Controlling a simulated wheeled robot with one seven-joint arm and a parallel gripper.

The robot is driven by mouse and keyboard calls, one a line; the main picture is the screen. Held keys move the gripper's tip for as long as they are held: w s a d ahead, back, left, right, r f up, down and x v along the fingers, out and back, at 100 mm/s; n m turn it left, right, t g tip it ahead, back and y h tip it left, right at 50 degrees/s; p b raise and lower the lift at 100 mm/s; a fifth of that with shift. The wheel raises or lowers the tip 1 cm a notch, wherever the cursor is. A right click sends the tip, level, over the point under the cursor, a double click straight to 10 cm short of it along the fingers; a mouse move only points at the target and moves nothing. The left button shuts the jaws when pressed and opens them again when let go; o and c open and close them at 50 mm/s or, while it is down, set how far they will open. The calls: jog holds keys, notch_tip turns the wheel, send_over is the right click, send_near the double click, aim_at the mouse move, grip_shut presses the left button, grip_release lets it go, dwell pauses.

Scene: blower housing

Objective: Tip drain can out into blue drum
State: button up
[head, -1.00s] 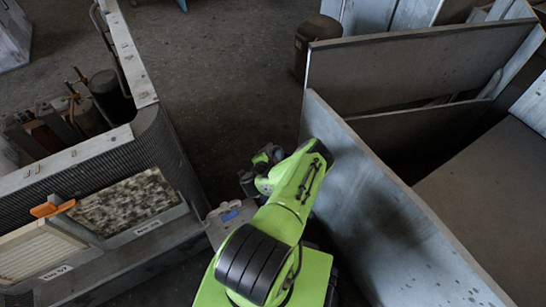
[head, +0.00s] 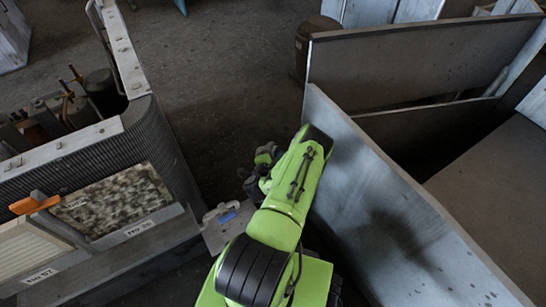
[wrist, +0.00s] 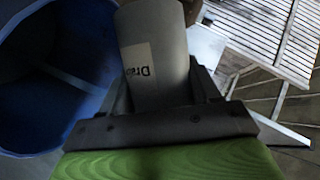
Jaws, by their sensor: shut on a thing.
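In the head view my arm hides the gripper and can, and I cannot make out the drum.
A unit with filter panels (head: 118,200) and an orange handle (head: 34,204) stands at the left. A grey panel wall (head: 400,215) stands close to my arm's right. A slatted white rack (wrist: 262,35) shows in the wrist view. Dark floor (head: 220,70) lies open between.

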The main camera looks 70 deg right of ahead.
jog(key=shift+f+m+b, duration=0.2)
jog(key=shift+m+b, duration=0.1)
jog(key=shift+b, duration=0.7)
jog(key=shift+m+t, duration=0.3)
jog(key=shift+t, duration=0.2)
jog(key=shift+s+a+f+m+t+h, duration=0.1)
jog(key=shift+f+m+t+h, duration=0.15)
jog(key=shift+m+h, duration=0.35)
jog(key=m+p, duration=0.1)
jog(key=s+r+m+t+p, duration=0.1)
jog(key=shift+m+h, duration=0.3)
jog(key=shift+h, duration=0.1)
jog(key=shift+s+r+m+p, duration=0.1)
jog(key=shift+m+p, duration=0.3)
jog(key=shift+t, duration=0.25)
